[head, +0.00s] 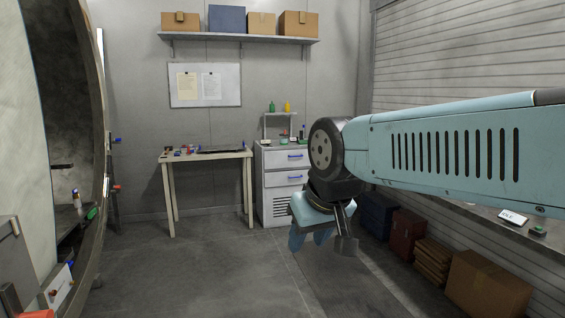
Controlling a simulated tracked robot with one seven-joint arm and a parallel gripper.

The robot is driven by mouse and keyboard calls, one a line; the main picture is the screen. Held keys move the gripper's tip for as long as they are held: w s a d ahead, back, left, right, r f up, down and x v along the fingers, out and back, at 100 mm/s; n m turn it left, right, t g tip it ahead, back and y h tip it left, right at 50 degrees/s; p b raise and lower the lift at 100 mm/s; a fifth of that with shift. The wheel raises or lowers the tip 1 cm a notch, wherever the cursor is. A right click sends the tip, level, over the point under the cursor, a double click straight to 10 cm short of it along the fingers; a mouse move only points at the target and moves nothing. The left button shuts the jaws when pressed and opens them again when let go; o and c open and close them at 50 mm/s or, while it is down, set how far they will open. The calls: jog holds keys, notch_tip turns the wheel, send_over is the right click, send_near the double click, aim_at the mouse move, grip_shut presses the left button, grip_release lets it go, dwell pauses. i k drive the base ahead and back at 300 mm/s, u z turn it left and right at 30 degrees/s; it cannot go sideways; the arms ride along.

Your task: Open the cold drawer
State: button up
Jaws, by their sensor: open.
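A white drawer cabinet (273,173) stands against the back wall. I cannot tell from this view which is the cold drawer. My gripper (311,243) hangs pointing down at the end of my pale blue arm, to the right of the cabinet and nearer to me. It is open and holds nothing that I can see. My arm hides part of the room right of the cabinet.
A small table (208,155) with small items stands left of the cabinet. Bottles and a small rack sit on the cabinet top. Boxes (487,284) line the right wall's floor. A large round door frame (93,150) is at left. The middle floor is clear.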

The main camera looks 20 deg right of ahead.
aim_at(290, 154)
jog(key=z, duration=0.3)
jog(key=i, duration=1.5)
jog(key=z, duration=0.55)
jog(key=i, duration=3.4)
jog(key=u, duration=0.35)
jog(key=i, duration=1.05)
jog(key=u, duration=0.2)
